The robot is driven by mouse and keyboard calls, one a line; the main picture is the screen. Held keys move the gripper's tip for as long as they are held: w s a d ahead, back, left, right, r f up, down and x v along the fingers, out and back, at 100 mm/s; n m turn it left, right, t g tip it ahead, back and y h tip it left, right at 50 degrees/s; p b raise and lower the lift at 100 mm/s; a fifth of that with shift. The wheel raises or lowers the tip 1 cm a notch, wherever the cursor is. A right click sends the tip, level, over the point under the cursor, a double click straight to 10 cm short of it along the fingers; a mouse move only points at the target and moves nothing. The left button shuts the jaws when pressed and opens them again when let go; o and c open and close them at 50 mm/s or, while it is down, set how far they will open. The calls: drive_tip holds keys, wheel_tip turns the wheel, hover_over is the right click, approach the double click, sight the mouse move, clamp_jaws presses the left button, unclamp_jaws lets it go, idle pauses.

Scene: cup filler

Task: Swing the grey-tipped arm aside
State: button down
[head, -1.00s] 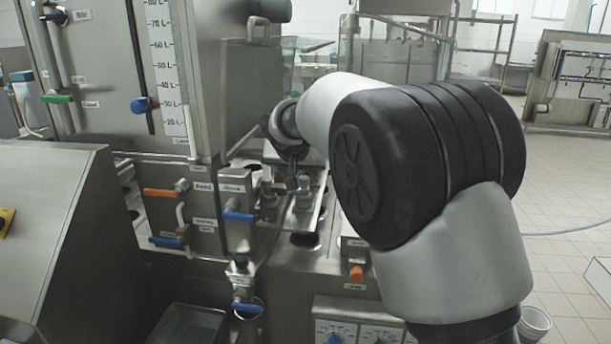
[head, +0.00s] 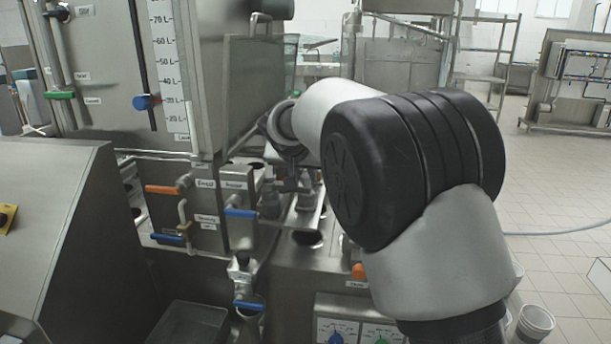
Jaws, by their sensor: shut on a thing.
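My gripper (head: 290,178) is small and dark in the head view, at the end of my arm, low in front of the filling machine's glass-sided tank. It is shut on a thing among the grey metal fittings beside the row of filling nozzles. I take this to be the grey-tipped arm, but its tip and outline are hidden by the gripper and my wrist. Grey nozzle fittings (head: 306,200) stand right below and beside the fingers. My forearm and black elbow joint cover the area to the right.
A blue-handled valve (head: 241,212) and an orange-handled valve (head: 162,189) stick out left of the gripper. A second orange knob (head: 358,271) is below my elbow. The sloped steel cabinet (head: 60,220) fills the left. Open tiled floor (head: 560,190) lies right.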

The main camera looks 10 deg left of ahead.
drive_tip(key=shift+s+a+f+m+h+b, duration=0.3)
drive_tip(key=shift+s+f+m+b, duration=0.1)
drive_tip(key=shift+s+m+b, duration=0.15)
drive_tip(key=shift+s+a+r+m+h+b, duration=0.1)
drive_tip(key=shift+s+r+m+h+b, duration=0.2)
drive_tip(key=shift+s+m+h, duration=0.3)
drive_tip(key=shift+r, duration=0.1)
drive_tip(key=c, duration=1.5)
unclamp_jaws()
drive_tip(key=p+v, duration=0.1)
drive_tip(key=v, duration=1.6)
drive_tip(key=shift+r, duration=0.3)
